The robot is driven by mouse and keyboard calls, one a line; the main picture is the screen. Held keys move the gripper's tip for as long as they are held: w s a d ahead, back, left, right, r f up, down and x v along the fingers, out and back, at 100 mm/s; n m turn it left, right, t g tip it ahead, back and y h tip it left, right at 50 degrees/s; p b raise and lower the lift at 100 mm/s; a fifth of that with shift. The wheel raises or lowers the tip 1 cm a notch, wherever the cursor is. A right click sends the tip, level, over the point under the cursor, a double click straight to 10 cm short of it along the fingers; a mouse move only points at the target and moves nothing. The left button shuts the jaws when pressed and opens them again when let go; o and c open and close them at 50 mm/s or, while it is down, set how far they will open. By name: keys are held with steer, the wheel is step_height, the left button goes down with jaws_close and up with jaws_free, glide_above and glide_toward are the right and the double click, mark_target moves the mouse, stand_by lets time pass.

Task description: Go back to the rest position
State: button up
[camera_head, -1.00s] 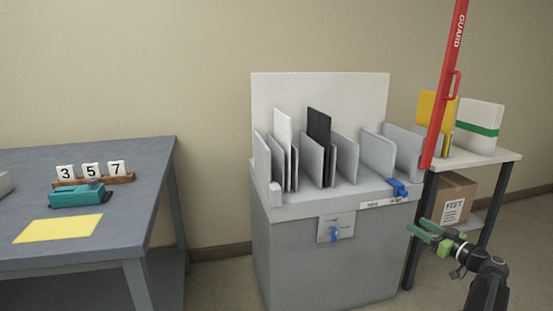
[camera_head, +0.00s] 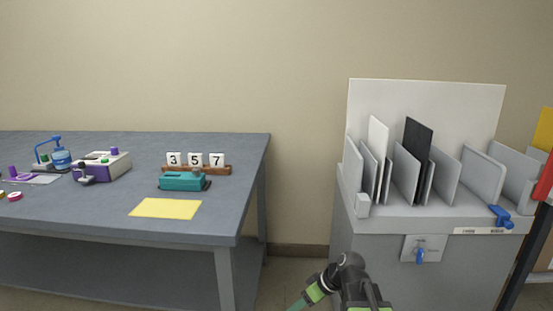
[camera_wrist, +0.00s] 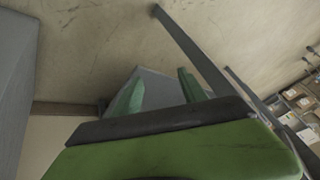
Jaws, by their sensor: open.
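My gripper (camera_head: 298,304) is at the bottom edge of the head view, pointing down and left, with its tips partly cut off by the frame. It is in front of the gap between the grey table (camera_head: 100,225) and the grey cabinet (camera_head: 385,265), apart from both as far as I can see. In the wrist view the two green fingers of my gripper (camera_wrist: 160,92) stand apart with nothing between them.
The table holds number blocks (camera_head: 195,160), a teal device (camera_head: 183,181), a yellow sheet (camera_head: 166,208) and a white-and-purple machine (camera_head: 103,166). A red guard bar (camera_head: 545,180) is at the right edge.

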steer(key=s+d+f+m+g+h, duration=0.2)
steer(key=s+d+f+m+h, duration=0.2)
steer(key=s+d+m+h, duration=0.35)
step_height(320, 180, up, 38)
steer(key=d+m+y+p, duration=0.1)
steer(key=d+p, duration=0.1)
steer(key=p, duration=3.6)
steer(key=shift+s, duration=0.2)
steer(key=shift+r, duration=0.1)
